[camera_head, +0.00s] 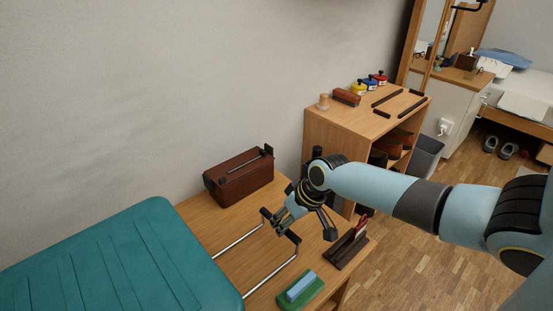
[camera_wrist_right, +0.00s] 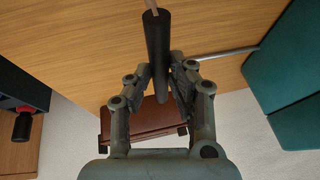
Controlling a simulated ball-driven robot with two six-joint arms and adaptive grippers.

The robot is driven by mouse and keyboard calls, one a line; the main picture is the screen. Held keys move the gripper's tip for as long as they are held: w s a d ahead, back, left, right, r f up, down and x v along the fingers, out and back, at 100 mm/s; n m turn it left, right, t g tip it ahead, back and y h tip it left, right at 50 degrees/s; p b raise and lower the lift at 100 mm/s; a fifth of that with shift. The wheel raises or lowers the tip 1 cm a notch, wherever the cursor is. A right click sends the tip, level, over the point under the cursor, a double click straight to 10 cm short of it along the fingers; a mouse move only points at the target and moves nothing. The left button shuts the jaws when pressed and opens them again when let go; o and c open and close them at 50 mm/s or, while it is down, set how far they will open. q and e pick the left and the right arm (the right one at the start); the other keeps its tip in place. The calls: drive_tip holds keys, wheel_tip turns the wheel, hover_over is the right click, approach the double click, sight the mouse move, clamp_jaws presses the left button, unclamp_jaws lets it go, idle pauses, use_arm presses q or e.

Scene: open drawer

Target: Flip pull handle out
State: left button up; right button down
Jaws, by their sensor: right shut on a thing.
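The pull handle is a black grip bar (camera_head: 293,237) on two thin metal rods (camera_head: 238,241). The rods reach out from a teal ribbed case (camera_head: 120,260) lying on the wooden table. My right gripper (camera_head: 281,223) is at the middle of the bar, covering part of it in the head view. In the right wrist view the black bar (camera_wrist_right: 157,45) runs between the two fingers of my right gripper (camera_wrist_right: 160,85), which is shut on it. One rod and the teal case (camera_wrist_right: 290,85) also show there. My left gripper is in neither view.
A dark brown box (camera_head: 238,178) stands at the table's back. A green block with a blue top (camera_head: 299,288) and a dark holder (camera_head: 346,248) stand near the right edge. A wooden shelf unit (camera_head: 350,130) stands behind my right arm. Bare tabletop surrounds the rods.

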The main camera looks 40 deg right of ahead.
drive_tip(key=shift+d, duration=0.3)
drive_tip(key=c, duration=1.2)
unclamp_jaws()
drive_tip(key=v, duration=1.2)
